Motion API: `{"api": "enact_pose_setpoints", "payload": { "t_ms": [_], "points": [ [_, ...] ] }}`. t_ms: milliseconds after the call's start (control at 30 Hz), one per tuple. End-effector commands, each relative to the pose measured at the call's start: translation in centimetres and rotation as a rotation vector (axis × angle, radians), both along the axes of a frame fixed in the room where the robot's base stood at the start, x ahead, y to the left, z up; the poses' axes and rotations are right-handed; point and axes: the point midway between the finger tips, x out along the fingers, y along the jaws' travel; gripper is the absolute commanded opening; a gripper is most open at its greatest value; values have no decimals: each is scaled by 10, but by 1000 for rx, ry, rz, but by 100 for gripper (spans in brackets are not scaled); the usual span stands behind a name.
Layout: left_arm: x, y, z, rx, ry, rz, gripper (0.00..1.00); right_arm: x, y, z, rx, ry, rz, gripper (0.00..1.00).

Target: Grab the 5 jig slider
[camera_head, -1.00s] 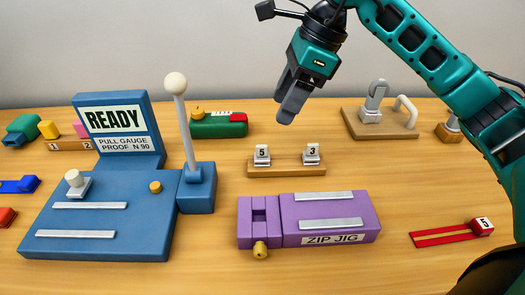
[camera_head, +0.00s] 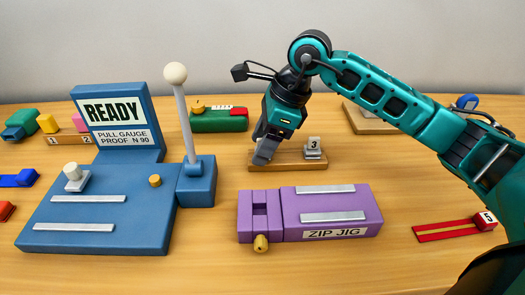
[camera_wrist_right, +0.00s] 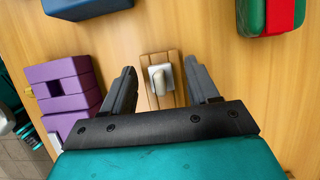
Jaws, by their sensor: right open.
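In the head view my right gripper (camera_head: 264,152) points down over the left end of the small wooden stand (camera_head: 286,167) and hides the 5 slider there. In the right wrist view the open fingers (camera_wrist_right: 163,90) stand on either side of the grey slider (camera_wrist_right: 160,79) on the stand (camera_wrist_right: 154,101), with gaps on both sides. Its number cannot be read there. The 3 slider (camera_head: 313,148) sits at the stand's right end. My left gripper is not in view.
The purple zip jig (camera_head: 333,203) lies in front of the stand. The blue pull gauge (camera_head: 105,226) with its upright lever (camera_head: 187,115) is at left. A green and red block (camera_head: 218,122) stands behind. A red strip tagged 5 (camera_head: 450,231) lies at right.

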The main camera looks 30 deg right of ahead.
Motion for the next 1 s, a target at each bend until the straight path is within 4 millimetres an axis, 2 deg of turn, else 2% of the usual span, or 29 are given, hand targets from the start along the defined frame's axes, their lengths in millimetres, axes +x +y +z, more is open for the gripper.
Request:
{"api": "enact_pose_setpoints", "payload": {
  "t_ms": [133,733,1000],
  "points": [
    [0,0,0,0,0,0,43,0,0,0,0,0,0,59],
    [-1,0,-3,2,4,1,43,0,0,1,0,0,0,1],
    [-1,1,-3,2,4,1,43,0,0,2,1,0,0,0]
  ]
}}
